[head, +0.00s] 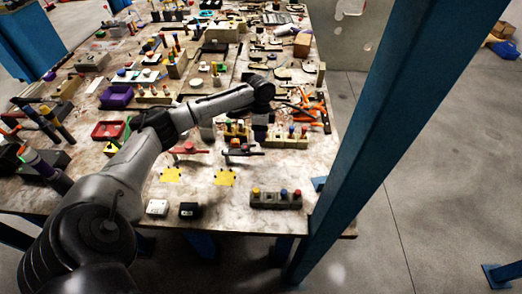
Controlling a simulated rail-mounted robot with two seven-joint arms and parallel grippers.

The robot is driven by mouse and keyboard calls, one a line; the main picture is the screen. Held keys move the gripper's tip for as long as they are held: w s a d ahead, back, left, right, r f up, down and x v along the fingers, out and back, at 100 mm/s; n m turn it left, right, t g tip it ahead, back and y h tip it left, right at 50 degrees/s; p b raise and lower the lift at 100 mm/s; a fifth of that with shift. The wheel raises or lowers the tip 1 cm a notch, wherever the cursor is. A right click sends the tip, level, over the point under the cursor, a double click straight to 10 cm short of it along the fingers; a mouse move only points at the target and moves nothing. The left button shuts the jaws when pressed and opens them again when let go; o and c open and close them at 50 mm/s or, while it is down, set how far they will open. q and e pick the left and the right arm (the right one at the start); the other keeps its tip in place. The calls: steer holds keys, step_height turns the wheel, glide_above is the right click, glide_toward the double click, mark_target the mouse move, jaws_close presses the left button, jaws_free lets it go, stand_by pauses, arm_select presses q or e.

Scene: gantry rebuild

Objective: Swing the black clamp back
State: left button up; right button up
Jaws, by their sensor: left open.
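The black clamp (243,152) stands on the worktable, right of the similar red clamp (188,150). Its dark handle lies roughly level and points to the right. My left arm reaches in from the lower left and bends right across the table. My left gripper (261,132) hangs down from the wrist, just above and behind the right end of the black clamp. It is open, with nothing seen between its fingers. The fingertips are small and dark, and I cannot tell whether they touch the handle. My right gripper is not in view.
Yellow squares (225,178) lie in front of the clamps. A grey block with coloured knobs (275,199) sits at the front right. Orange-handled tools (316,113) lie right of the gripper. A blue post (397,120) rises beyond the table's right edge. The table is crowded elsewhere.

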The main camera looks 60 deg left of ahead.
arm_select(q)
steer(key=f, duration=0.2)
steer(key=d+f, duration=0.1)
steer(key=f, duration=0.4)
steer(key=shift+s+d+f+b, duration=0.2)
steer(key=shift+s+f+b, duration=0.05)
steer(key=shift+s+b, duration=0.1)
steer(key=shift+c, duration=0.4)
jaws_close()
